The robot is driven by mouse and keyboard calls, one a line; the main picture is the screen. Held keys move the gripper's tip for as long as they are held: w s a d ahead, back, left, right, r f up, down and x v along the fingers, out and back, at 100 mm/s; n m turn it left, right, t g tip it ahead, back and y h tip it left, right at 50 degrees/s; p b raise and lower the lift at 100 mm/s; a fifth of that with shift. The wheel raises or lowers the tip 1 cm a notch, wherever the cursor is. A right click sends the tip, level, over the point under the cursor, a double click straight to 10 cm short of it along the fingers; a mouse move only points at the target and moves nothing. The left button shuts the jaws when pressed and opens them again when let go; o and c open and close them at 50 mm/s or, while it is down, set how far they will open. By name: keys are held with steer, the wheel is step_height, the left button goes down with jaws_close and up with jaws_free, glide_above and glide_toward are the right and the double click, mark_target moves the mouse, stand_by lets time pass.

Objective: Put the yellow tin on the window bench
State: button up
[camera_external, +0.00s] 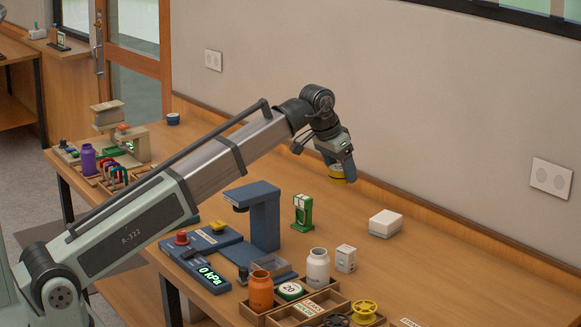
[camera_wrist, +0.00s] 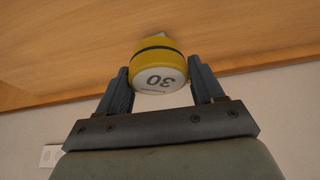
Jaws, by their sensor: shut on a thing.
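The tin appears held above the long wooden bench (camera_external: 410,268). I cannot tell which surface is the window bench; another wooden bench (camera_external: 62,58) stands at the far left, near the glazed door.
A blue press-like stand (camera_external: 265,215) with a pressure display (camera_external: 208,274) stands mid-bench. A green device (camera_external: 302,212), a white box (camera_external: 385,223) and a white jar (camera_external: 318,267) stand around it. An orange bottle (camera_external: 261,291) stands in front. A purple bottle (camera_external: 88,160) is at left.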

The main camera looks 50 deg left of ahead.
steer(key=s+d+f+m, duration=0.1)
steer(key=s+d+f, duration=0.1)
steer(key=d, duration=0.7)
steer(key=m+h, duration=0.1)
steer(key=m, duration=0.2)
glide_above(364, 294)
step_height(364, 294, down, 5)
steer(key=shift+s+a+f+n, duration=0.15)
steer(key=shift+f+n, duration=0.25)
steer(key=shift+f, duration=1.45)
steer(key=shift+s+f+n, duration=0.3)
steer(key=shift+f+n, duration=0.1)
steer(key=shift+f, duration=1.45)
steer(key=shift+s+a+f+n, duration=0.15)
steer(key=shift+f+n, duration=0.25)
steer(key=shift+f, duration=1.45)
steer(key=shift+d+f, duration=0.1)
steer(key=o, duration=1.1)
